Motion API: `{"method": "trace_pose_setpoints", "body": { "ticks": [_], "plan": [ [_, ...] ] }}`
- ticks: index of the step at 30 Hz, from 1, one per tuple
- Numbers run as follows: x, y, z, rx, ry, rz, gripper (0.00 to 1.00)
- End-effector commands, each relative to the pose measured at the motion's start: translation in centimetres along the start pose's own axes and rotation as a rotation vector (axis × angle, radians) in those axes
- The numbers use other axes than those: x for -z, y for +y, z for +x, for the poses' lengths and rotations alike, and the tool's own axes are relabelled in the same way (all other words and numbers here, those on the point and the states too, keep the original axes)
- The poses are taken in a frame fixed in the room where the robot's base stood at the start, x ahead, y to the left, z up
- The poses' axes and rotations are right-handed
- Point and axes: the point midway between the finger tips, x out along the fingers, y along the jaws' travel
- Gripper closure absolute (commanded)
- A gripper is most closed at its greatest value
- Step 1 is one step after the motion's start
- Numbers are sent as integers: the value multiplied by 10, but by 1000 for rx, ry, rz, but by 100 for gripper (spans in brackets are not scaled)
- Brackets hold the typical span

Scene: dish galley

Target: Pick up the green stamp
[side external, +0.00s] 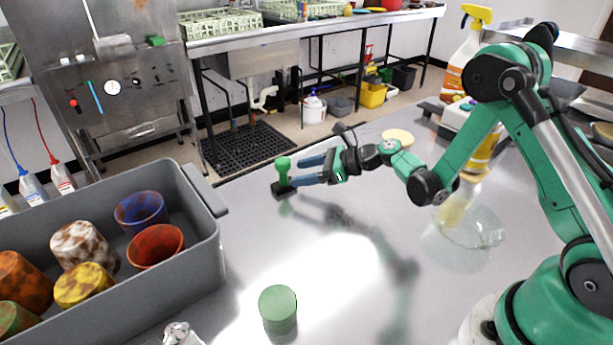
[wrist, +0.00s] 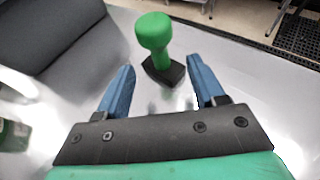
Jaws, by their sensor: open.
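The green stamp (side external: 283,168) stands upright on the metal table, with a round green knob handle and a dark base. It also shows in the wrist view (wrist: 154,34), ahead of my fingers and roughly between their lines. My gripper (side external: 305,170) has two blue fingers and is open, its tips close to the stamp at its right in the side view. In the wrist view my gripper (wrist: 167,80) is empty, with the stamp's base just beyond the fingertips. I cannot tell whether a finger touches it.
A grey bin (side external: 206,265) with several mottled cups stands at the left. A green cylinder (side external: 278,309) stands at the front. A clear glass dish (side external: 480,234), a spray bottle (side external: 466,50) and a pale disc (side external: 398,137) are at the right. The middle of the table (side external: 370,230) is clear.

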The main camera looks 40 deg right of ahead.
Motion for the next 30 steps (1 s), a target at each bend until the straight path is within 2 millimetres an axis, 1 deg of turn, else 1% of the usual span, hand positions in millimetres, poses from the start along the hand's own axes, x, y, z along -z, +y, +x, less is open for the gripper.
{"method": "trace_pose_setpoints", "body": {
  "ticks": [6, 9, 13, 20, 21, 23, 24, 26, 27, 30],
  "plan": [
    [0, 0, 32, -3, 2, -4, 38],
    [0, 0, 43, -2, 2, -3, 38],
    [0, 1, 50, -2, 2, -4, 38],
    [0, 0, 50, 0, 2, -4, 38],
    [0, 0, 50, 0, 2, -4, 49],
    [0, 0, 50, 0, 2, -4, 66],
    [0, 0, 50, 0, 2, -4, 78],
    [0, 0, 50, 0, 2, -5, 95],
    [0, 0, 50, 0, 3, -5, 100],
    [0, 0, 50, 0, 3, -5, 100]
  ]
}}
